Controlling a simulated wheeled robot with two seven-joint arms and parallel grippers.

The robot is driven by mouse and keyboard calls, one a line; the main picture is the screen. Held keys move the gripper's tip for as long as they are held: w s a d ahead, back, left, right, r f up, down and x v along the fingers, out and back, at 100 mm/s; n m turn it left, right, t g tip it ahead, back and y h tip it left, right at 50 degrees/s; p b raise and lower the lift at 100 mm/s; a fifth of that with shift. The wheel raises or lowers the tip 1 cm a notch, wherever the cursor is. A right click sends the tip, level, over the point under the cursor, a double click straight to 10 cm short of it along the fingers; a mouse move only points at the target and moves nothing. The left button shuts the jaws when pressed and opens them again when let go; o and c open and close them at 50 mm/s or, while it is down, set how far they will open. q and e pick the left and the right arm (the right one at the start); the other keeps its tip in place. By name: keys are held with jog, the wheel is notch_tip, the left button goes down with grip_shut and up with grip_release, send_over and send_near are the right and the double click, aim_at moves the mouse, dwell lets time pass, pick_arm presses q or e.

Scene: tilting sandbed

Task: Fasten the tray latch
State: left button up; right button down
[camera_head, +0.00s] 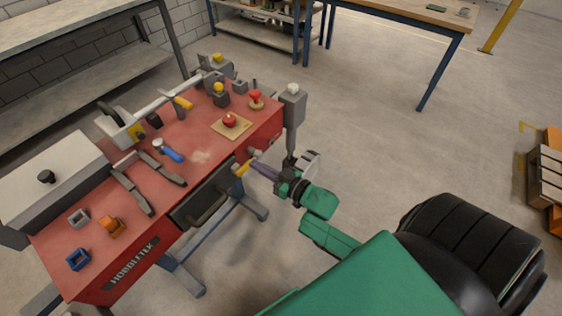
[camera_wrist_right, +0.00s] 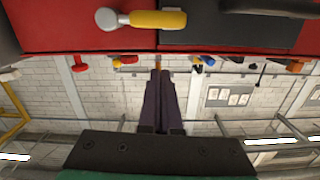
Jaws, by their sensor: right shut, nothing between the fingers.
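The tray latch (camera_head: 243,169) has a yellow grip and a grey pivot on the bench's red front. In the right wrist view the latch (camera_wrist_right: 158,19) lies level, its pivot on red and its grip across the dark tray front (camera_wrist_right: 232,32). The tray (camera_head: 188,213) is dark with a bar handle, set in the bench front. My right gripper (camera_head: 254,166) is shut and empty, its purple fingers pointing at the bench beside the latch grip. Its fingertips (camera_wrist_right: 158,72) appear below the latch in the wrist view; contact cannot be told. My left gripper is out of view.
The red bench top (camera_head: 200,157) carries a red knob on a wooden plate (camera_head: 231,125), a blue-handled tool (camera_head: 168,151) and an orange block (camera_head: 111,226). A grey post (camera_head: 292,115) stands at its right corner.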

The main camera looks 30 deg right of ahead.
jog(key=v, duration=0.7)
jog(key=shift+b, duration=0.35)
jog(key=shift+w+f, duration=0.1)
jog(key=shift+f, duration=0.05)
